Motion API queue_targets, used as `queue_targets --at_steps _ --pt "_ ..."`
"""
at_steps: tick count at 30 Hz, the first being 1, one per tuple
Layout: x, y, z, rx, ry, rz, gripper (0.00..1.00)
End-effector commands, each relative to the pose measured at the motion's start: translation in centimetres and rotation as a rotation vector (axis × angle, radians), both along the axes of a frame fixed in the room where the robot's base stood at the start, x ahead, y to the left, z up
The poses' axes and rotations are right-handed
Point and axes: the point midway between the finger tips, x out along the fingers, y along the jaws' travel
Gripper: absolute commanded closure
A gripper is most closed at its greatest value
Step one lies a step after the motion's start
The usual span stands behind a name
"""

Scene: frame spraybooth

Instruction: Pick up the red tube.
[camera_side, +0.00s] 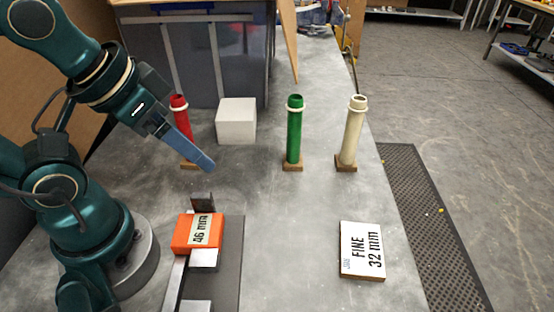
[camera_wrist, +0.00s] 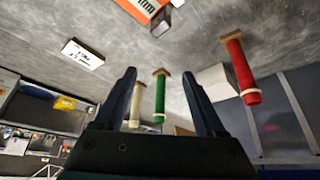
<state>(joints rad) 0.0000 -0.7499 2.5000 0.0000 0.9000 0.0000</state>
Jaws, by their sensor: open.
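The red tube (camera_side: 179,103) stands upright on a small wooden base at the left of the row in the side view, partly hidden behind my gripper (camera_side: 207,163). In the wrist view the red tube (camera_wrist: 242,72) shows whole at the right, outside my jaws and apart from them. My gripper (camera_wrist: 160,90) is open and empty in the wrist view, its two fingers spread. The green tube (camera_wrist: 160,97) and the cream tube (camera_wrist: 136,103) appear between the fingers, farther off.
A white block (camera_side: 236,121) stands just right of the red tube, before a grey bin (camera_side: 190,60). The green tube (camera_side: 294,133) and cream tube (camera_side: 353,133) stand farther right. An orange block (camera_side: 197,233) and a white sign (camera_side: 361,250) are in front. The middle of the table is clear.

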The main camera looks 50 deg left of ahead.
Motion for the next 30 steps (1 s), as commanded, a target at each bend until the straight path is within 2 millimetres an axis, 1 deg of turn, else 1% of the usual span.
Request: queue_targets --at_steps 2,3,10,13,16,21,22,24,30 --pt "0.0 0.0 0.0 0.0 0.0 0.0 0.28" --pt "0.0 0.0 0.0 0.0 0.0 0.0 0.3" --pt "0.0 0.0 0.0 0.0 0.0 0.0 0.3" --pt "0.1 0.0 0.6 0.0 -0.003 0.0 0.3" --pt "0.1 0.0 1.9 0.0 -0.006 0.0 0.3" --pt "0.1 0.0 5.0 0.0 -0.007 0.0 0.3" --pt "0.1 0.1 5.4 0.005 0.0 -0.004 0.3" --pt "0.2 1.0 4.6 0.085 0.074 -0.059 0.3" --pt "0.7 3.9 3.8 0.296 0.265 -0.219 0.3"
